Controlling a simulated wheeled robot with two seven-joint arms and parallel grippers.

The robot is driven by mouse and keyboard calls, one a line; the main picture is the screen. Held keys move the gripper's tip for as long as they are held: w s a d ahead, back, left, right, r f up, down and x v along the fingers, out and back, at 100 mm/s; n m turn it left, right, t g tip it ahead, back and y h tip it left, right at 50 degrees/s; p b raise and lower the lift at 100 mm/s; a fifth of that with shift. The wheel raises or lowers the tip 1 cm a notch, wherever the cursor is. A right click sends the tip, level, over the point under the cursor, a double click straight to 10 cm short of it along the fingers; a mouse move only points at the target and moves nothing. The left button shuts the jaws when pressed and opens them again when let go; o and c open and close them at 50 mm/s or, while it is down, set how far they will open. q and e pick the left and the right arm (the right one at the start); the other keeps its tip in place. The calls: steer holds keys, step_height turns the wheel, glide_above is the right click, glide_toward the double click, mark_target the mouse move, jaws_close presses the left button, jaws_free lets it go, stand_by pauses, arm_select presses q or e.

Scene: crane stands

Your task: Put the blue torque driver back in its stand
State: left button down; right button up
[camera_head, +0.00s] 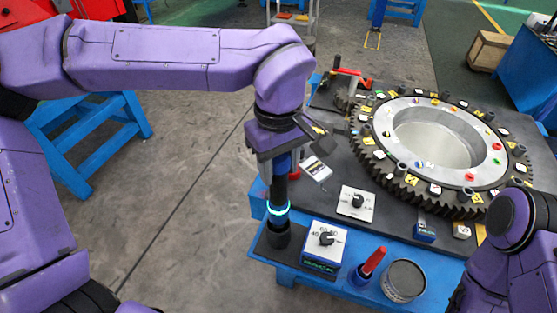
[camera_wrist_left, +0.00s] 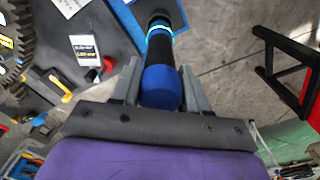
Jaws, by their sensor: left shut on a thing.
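The blue torque driver (camera_head: 280,188) has a blue top, a black body and a glowing cyan ring low down. It is upright at the near left corner of the table. My left gripper (camera_head: 277,160) is shut on its blue upper part from above. In the left wrist view the driver's blue end (camera_wrist_left: 162,86) lies between the two grey fingers. A short black cylinder, which looks like the stand (camera_head: 276,238), is right below the ring. I cannot tell how deep the driver sits in it. My right arm shows at the lower right, with its gripper out of view.
A second dial plate (camera_head: 356,204) lies behind. A large gear ring (camera_head: 382,165) fills the table's right side. Open floor lies left.

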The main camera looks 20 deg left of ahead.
mark_target(278, 186)
arm_select(q)
steer(key=shift+f+b, duration=1.05)
steer(key=shift+f, duration=2)
steer(key=c, duration=0.7)
jaws_free()
steer(key=shift+o, duration=1.1)
step_height(278, 186, up, 5)
steer(key=p, duration=0.6)
steer(key=shift+r+p, duration=0.1)
steer(key=shift+p, duration=0.2)
